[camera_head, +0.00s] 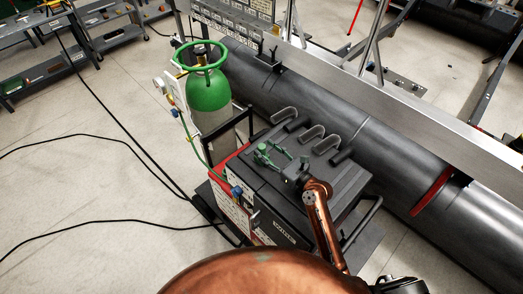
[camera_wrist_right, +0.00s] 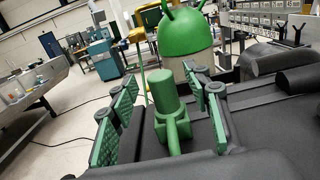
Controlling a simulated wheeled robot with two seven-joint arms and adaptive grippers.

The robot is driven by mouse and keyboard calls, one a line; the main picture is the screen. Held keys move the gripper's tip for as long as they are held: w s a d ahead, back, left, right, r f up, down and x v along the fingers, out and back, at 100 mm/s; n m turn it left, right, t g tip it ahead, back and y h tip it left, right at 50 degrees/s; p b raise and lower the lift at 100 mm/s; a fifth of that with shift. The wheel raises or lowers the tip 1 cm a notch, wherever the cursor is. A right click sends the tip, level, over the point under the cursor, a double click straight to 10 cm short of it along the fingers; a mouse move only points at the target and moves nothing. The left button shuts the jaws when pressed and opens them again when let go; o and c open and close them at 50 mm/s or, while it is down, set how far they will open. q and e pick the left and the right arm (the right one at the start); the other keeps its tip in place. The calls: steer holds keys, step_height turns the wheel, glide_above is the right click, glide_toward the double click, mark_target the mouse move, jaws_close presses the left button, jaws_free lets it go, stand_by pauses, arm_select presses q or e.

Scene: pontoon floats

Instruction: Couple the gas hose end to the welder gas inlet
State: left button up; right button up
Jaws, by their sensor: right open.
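My right gripper (camera_head: 273,156) is open over the top of the dark welder (camera_head: 335,183), its green pads apart. I cannot tell whether this piece is the hose end. A thin green gas hose (camera_head: 196,143) runs down from the regulator (camera_head: 170,98) of the green gas cylinder (camera_head: 209,93) to the welder's front, near a blue fitting (camera_head: 237,191). I cannot make out the inlet. My left gripper is out of view.
The green cylinder also shows ahead in the right wrist view (camera_wrist_right: 186,35). Curved dark brackets (camera_head: 312,133) stand on the welder's back edge. A large dark pipe (camera_head: 385,160) and grey beam lie behind. Black cables (camera_head: 95,135) cross the open floor at left.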

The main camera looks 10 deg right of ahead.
steer(key=shift+x, duration=1.4)
steer(key=shift+c, duration=0.4)
jaws_close()
